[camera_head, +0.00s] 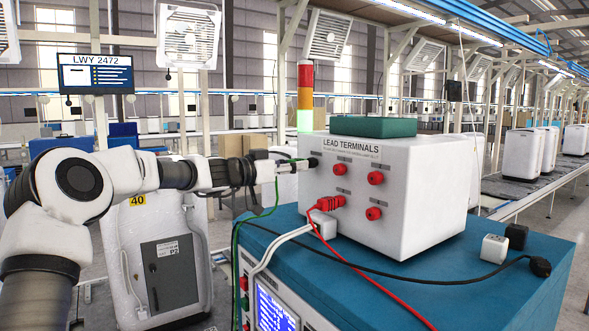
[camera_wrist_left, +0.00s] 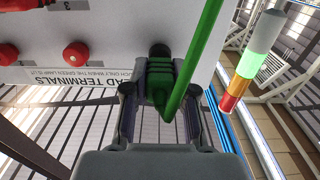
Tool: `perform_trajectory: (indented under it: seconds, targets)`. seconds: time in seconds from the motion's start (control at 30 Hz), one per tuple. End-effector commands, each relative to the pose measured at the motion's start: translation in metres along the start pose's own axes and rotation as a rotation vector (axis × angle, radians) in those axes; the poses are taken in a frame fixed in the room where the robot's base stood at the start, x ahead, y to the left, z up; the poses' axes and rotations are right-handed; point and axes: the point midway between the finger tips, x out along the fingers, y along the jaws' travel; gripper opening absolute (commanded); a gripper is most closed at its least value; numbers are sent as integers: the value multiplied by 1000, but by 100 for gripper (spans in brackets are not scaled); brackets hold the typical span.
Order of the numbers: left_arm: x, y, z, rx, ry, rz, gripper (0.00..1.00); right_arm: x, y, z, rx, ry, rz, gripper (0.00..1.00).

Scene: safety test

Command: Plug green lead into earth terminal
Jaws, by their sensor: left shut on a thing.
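The white lead terminals box (camera_head: 445,190) stands on the blue-topped bench. Its face has red terminals and, at the upper left, a black terminal (camera_head: 313,162). My left gripper (camera_head: 284,165) is shut on the green plug (camera_wrist_left: 160,82) of the green lead (camera_head: 238,245), right in front of the black terminal. In the left wrist view the plug lies between both fingers and lines up with the black terminal (camera_wrist_left: 160,50). The plug's tip is hidden, so I cannot tell how deep it sits. The lead hangs down past the bench's left edge. My right gripper is not in view.
A red plug (camera_head: 328,203) sits at a lower terminal, with its red lead crossing the bench top (camera_head: 470,295). A black lead ends in a black plug (camera_head: 540,266) at the right. A white block (camera_head: 494,248) lies nearby. The signal tower (camera_head: 305,120) is lit green.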

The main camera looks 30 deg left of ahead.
Motion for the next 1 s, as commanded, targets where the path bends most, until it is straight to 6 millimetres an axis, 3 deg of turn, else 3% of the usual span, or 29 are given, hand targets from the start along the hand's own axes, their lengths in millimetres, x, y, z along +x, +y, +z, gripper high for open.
perform_trajectory:
  seconds: [1.0]
  targets:
    - [0, 0, 1, 0, 0, -3, 0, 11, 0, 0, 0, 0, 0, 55]
